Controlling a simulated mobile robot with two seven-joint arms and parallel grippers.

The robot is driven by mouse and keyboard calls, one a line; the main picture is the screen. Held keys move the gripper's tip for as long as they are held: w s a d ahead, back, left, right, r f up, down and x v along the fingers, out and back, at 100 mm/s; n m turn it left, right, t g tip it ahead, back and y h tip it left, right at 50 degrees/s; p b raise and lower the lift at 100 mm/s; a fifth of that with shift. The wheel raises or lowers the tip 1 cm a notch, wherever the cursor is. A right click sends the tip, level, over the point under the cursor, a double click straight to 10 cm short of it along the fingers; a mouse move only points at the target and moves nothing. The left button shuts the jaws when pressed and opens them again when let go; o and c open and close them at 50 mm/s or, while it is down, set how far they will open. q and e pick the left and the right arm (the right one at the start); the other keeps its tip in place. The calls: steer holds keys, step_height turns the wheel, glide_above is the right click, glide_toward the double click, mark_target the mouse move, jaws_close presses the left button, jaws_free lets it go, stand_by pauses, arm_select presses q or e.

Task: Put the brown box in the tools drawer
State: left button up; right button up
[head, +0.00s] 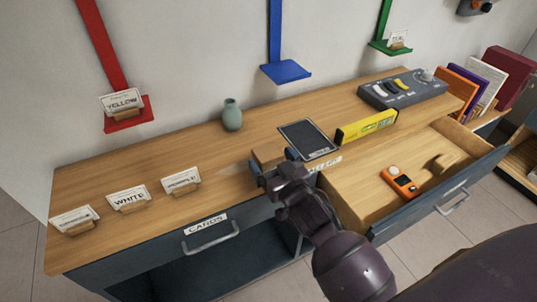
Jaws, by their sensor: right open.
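A brown box (266,157) is partly visible on the desk top, just behind my right gripper, which hides most of it. My right gripper (272,176) is over the desk's front edge, close in front of the box; I cannot tell whether they touch. The jaws are open. The open drawer (345,205) at the right holds an orange device (401,182) and has free room on its wooden floor. A partly covered label (325,164) sits on the edge near it. My left gripper is not in view.
A vase (232,115) and several name cards stand left. The cards drawer (150,252) is shut. Coloured wall shelves hang behind.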

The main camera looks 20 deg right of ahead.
steer(key=s, duration=0.9)
steer(key=s+d+f+g, duration=0.2)
steer(key=s+f+g, duration=0.1)
steer(key=s+f, duration=0.4)
steer(key=s+d+f+g, duration=0.3)
steer(key=s+f+g, duration=0.1)
steer(key=s+f, duration=0.4)
steer(key=shift+d+f+n+h, duration=0.2)
steer(key=shift+f+n+h, duration=0.15)
steer(key=shift+f, duration=0.5)
steer(key=shift+p, duration=0.3)
